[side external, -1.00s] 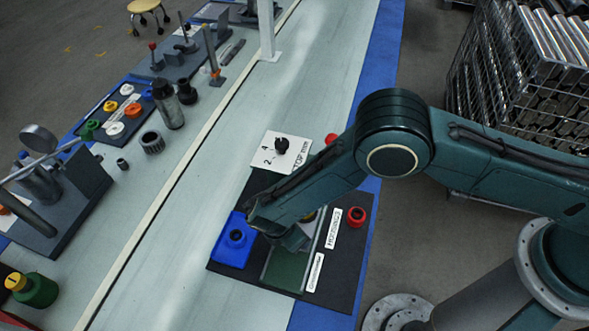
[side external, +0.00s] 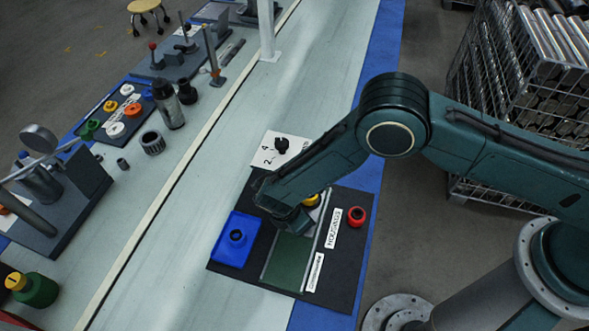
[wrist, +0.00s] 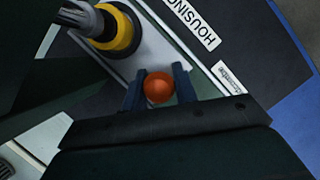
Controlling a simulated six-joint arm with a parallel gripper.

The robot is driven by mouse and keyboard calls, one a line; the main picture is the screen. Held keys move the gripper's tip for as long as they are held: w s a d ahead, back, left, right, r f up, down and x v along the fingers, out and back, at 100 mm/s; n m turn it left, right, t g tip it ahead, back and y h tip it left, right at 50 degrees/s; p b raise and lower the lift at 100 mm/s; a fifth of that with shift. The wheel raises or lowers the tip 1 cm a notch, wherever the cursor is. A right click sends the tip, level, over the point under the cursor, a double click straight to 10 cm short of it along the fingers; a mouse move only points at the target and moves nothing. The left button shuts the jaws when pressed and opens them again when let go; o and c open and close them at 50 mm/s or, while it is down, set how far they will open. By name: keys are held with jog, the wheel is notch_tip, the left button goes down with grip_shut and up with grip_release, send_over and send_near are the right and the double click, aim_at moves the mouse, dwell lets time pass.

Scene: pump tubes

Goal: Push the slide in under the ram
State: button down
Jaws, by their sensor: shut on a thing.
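My gripper (wrist: 157,78) is shut on an orange ball knob (wrist: 158,88), with one finger on each side of it. The knob appears to belong to the slide, a pale grey plate (wrist: 132,62) in the wrist view. A yellow ring-shaped part (wrist: 122,32) with a dark centre and a grey ribbed piece sits beyond the knob on the plate. In the side view the yellow part (side external: 312,199) shows just past my gripper (side external: 290,226). The green track bed (side external: 287,262) lies bare on the near side. The ram cannot be made out; my arm covers that area.
A red ring part (side external: 357,216) sits to the right by the HOUSINGS label (side external: 333,229).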

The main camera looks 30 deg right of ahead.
jog(key=shift+w+d, duration=0.25)
jog(key=c, duration=1.2)
grip_release()
jog(key=shift+o, duration=0.2)
jog(key=shift+s+a+r, duration=0.1)
jog(key=shift+a+r, duration=0.2)
jog(key=shift+r, duration=0.2)
jog(key=w+v, duration=0.1)
jog(key=v, duration=1.1)
jog(key=shift+s+r, duration=0.35)
jog(key=shift+s, duration=0.2)
jog(key=shift+r, duration=0.1)
